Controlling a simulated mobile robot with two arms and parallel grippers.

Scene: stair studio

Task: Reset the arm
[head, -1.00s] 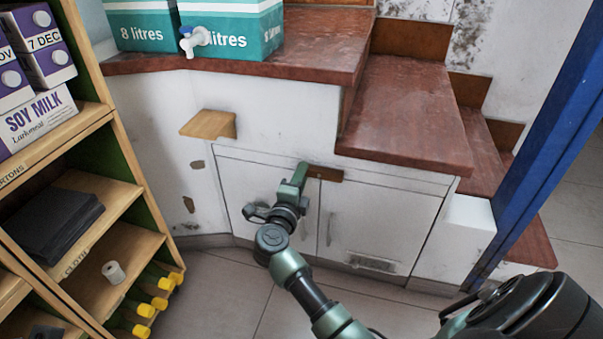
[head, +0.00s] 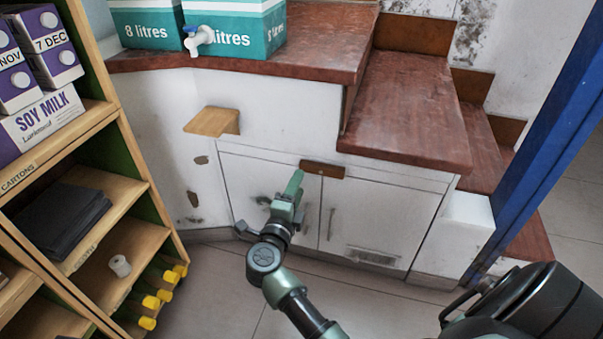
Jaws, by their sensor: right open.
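My right arm reaches in from the lower right of the head view. Its gripper (head: 292,190) is open and empty, with its green fingers pointing up and away in front of the white cupboard doors (head: 365,225). It appears apart from the doors, though the exact gap is hard to judge. My left gripper does not show.
A wooden shelf unit (head: 150,190) with soy milk cartons (head: 45,120), dark cloths (head: 62,215) and yellow-capped bottles (head: 150,302) stands at the left. Teal 8-litre boxes (head: 235,28) stand on the red ledge (head: 300,65). A small wooden bracket (head: 212,121) juts from the wall. A blue post (head: 560,110) rises at the right.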

